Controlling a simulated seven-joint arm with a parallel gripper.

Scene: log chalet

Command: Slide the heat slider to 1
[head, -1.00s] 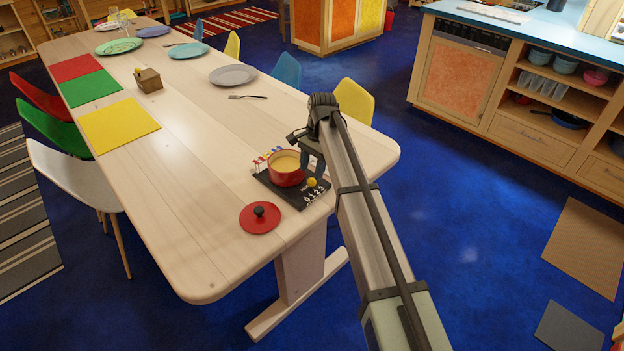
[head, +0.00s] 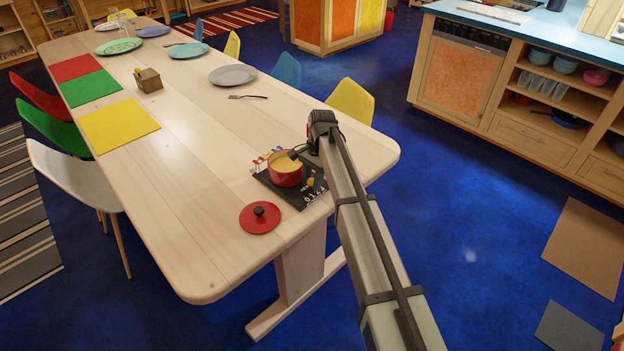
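A small black hot plate (head: 290,202) lies near the right edge of the long wooden table, with white numbers along its front right side. Its yellow slider knob (head: 310,184) shows small and shaded beside the numbers; its exact setting is too small to read. A red pot (head: 285,174) with yellow contents stands on the plate. My gripper (head: 306,164) is low over the plate, at the pot's right side and close to the knob. Its fingers are dark and partly hidden, so their opening and any contact with the knob are unclear.
A red lid (head: 260,217) with a black knob lies on the table in front of the plate. Small coloured pegs (head: 268,157) stand at the plate's back. A fork (head: 247,97) and a grey plate (head: 233,75) lie farther back. The table's front left is clear.

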